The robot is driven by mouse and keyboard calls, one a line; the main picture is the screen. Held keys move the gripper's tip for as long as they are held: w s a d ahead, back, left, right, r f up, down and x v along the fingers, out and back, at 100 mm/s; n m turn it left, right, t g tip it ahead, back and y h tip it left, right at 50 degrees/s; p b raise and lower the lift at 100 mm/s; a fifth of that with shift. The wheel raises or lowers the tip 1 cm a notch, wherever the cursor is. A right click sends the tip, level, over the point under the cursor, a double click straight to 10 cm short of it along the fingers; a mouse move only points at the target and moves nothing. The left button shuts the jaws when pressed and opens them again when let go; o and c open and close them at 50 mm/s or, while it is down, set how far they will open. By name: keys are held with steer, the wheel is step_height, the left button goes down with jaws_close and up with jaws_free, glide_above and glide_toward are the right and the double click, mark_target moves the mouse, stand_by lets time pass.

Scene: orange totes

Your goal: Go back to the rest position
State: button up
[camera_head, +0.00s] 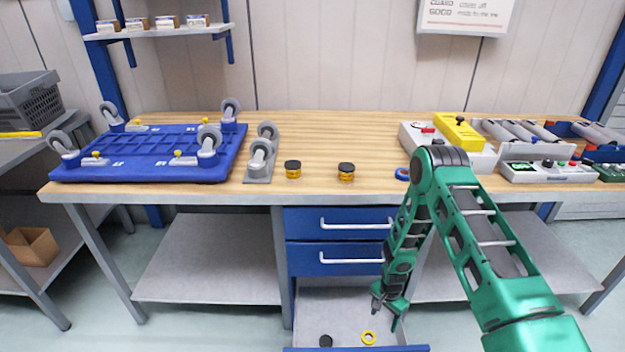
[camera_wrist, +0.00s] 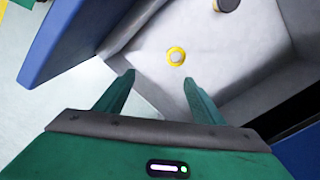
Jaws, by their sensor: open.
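My gripper (camera_head: 386,314) is open and empty at the end of my green arm, above the open bottom drawer (camera_head: 308,308). In the wrist view its two fingertips (camera_wrist: 158,78) are spread apart with nothing between them. A yellow ring-shaped piece (camera_head: 369,338) with a pale centre lies on the drawer floor just beyond the fingers; it also shows in the wrist view (camera_wrist: 176,56). A dark round piece (camera_head: 326,341) lies to its left in the drawer, and a dark-topped piece is partly cut off at the top of the wrist view (camera_wrist: 226,4).
The wooden workbench (camera_head: 330,125) stands above the drawer. It holds a blue upturned platform with casters (camera_head: 150,150), two black-lidded jars (camera_head: 293,169) (camera_head: 346,172), a blue ring (camera_head: 402,174) and control boxes (camera_head: 545,171). Two blue drawers (camera_head: 340,222) above are shut.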

steer(key=w+d+r+n, duration=0.1)
steer(key=d+r, duration=0.3)
steer(key=r, duration=0.6)
steer(key=w+d+r, duration=0.1)
steer(key=d+r, duration=0.3)
steer(key=r, duration=0.5)
steer(key=s+d+r+n+h, duration=0.1)
steer(key=s+d+r, duration=0.2)
steer(key=r, duration=0.7)
steer(key=s+d+r, duration=0.3)
steer(key=s+r, duration=0.1)
steer(key=r, duration=0.5)
steer(key=s+d+r, duration=0.3)
steer(key=s+r, duration=1)
steer(key=s+a+r+n, duration=0.1)
steer(key=s+r, duration=0.2)
steer(key=s, duration=0.5)
steer(key=s+a+r+y, duration=0.1)
steer(key=s+r, duration=0.1)
steer(key=s, duration=0.6)
steer(key=shift+s+r+n+y, duration=0.2)
steer(key=shift+r+n+y, duration=0.1)
steer(key=shift+r+n, duration=0.1)
steer(key=shift+a, duration=0.1)
steer(key=shift+w+f, duration=0.25)
steer(key=shift+w, duration=0.35)
